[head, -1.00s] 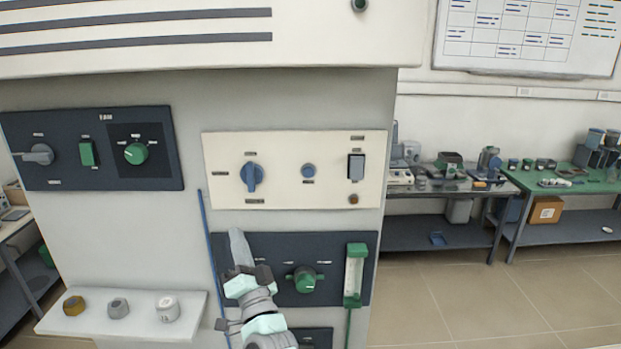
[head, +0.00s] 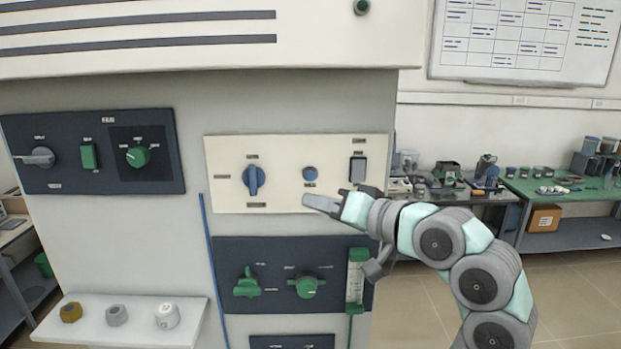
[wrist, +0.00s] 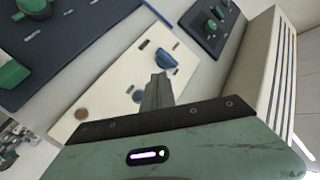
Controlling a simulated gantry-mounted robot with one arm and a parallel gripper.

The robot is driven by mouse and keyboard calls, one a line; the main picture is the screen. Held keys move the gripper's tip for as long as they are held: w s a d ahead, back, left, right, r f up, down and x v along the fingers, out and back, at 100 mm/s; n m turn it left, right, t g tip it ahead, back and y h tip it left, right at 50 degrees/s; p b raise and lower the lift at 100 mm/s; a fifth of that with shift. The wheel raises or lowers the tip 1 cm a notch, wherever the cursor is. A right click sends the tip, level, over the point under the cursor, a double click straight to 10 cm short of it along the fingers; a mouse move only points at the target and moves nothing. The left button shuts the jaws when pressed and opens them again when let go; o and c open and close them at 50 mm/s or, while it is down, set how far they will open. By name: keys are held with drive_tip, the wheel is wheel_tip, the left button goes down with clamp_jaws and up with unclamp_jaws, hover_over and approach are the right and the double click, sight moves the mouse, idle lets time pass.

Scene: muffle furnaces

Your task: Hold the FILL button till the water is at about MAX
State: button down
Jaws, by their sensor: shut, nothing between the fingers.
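A cream panel (head: 225,200) carries a blue knob (head: 254,180), a small round blue button (head: 310,174) and a rocker switch (head: 358,169). The labels are too small to read, so I cannot tell which control is FILL. My gripper (head: 308,200) is shut and empty, its tip just below the round button.
The dark lower panel (head: 225,270) has two green knobs. A blue tube (head: 207,245) runs down at its left. A shelf (head: 90,330) with several small caps is at lower left. My arm comes in from the right, close to the gauge.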

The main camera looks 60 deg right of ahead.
sight(310, 175)
idle(0.4)
drive_tip(key=shift+w+d+b, duration=0.45)
drive_tip(key=shift+w+d, duration=0.2)
drive_tip(key=shift+d, duration=0.65)
drive_tip(key=shift+w+d+b, duration=0.4)
drive_tip(key=shift+w+d, duration=0.3)
drive_tip(key=shift+d, duration=0.55)
drive_tip(key=shift+w+d+b, duration=0.45)
drive_tip(key=shift+w+d, duration=0.2)
drive_tip(key=shift+d, duration=0.65)
drive_tip(key=shift+d, duration=0.1)
drive_tip(key=shift+w+d, duration=0.15)
drive_tip(key=shift+d, duration=0.1)
drive_tip(key=shift+w+d, duration=0.2)
drive_tip(key=shift+d, duration=0.2)
idle(3.0)
